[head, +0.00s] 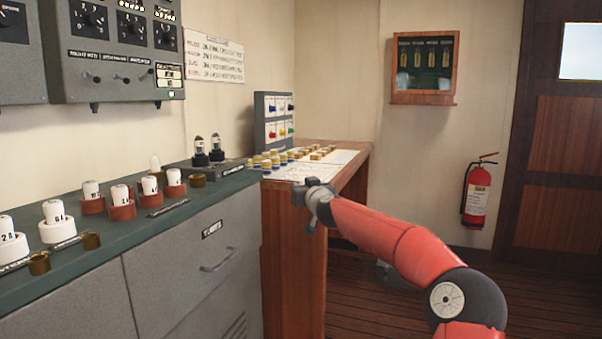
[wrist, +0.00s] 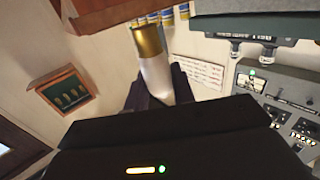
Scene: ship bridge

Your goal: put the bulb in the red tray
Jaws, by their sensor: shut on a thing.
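My gripper (head: 318,192) is beside the front of the wooden desk, close to its top edge. In the wrist view its dark fingers are closed around a white cylindrical piece with a brass-coloured end (wrist: 152,68), which looks like the bulb. The brass end points away from the gripper. In the head view I cannot make out the held piece. I cannot make out a red tray in either view.
The wooden desk (head: 283,215) bears several blue-and-yellow pieces (head: 268,161). A grey cabinet with a green top (head: 225,184) holds several white pieces in red and white holders and two clear bulb-like pieces (head: 216,147). A fire extinguisher (head: 480,195) hangs at right.

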